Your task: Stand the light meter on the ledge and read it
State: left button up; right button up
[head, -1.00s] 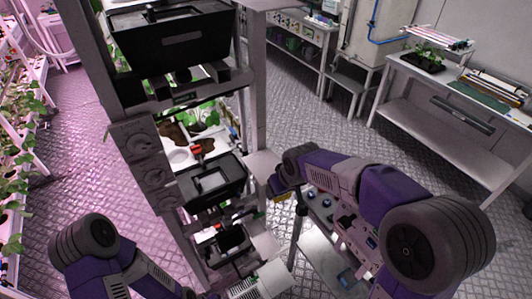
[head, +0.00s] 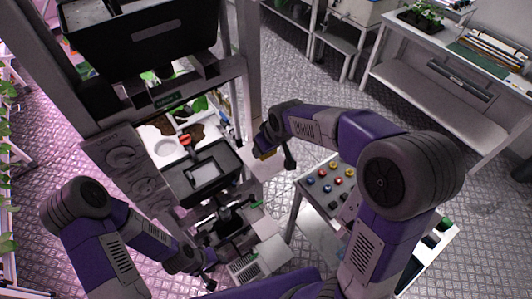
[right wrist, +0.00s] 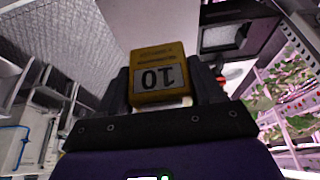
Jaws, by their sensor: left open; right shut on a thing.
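The light meter is a small yellow block (right wrist: 157,62) with a white label reading "10", upside down in the right wrist view. My right gripper (right wrist: 160,85) is shut on it, a dark finger on each side. In the head view the meter (head: 267,155) shows as a small yellow patch at the end of my right arm. The pale flat ledge (head: 266,170) sticks out from the rack post beneath it; I cannot tell whether they touch. It seems to be the pale surface (right wrist: 168,22) beyond the meter. My left gripper (head: 209,284) is open and low, apart from both.
The rack holds a large black bin (head: 145,45) above and a black box with a grey panel (head: 203,172) beside the ledge. A cart with coloured knobs (head: 328,182) stands right of the ledge. Open floor (head: 320,110) lies behind.

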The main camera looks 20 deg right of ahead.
aim_at(267, 155)
jog(key=shift+w+f, duration=0.1)
jog(key=shift+f, duration=2)
jog(key=o, duration=1.1)
jog(key=shift+f, duration=0.15)
jog(key=shift+o, duration=0.2)
jog(key=shift+r, duration=0.5)
jog(key=v, duration=1.1)
jog(key=shift+r+p, duration=0.2)
jog(key=shift+p, duration=0.1)
jog(key=shift+s+f, duration=0.1)
jog(key=shift+s, duration=0.15)
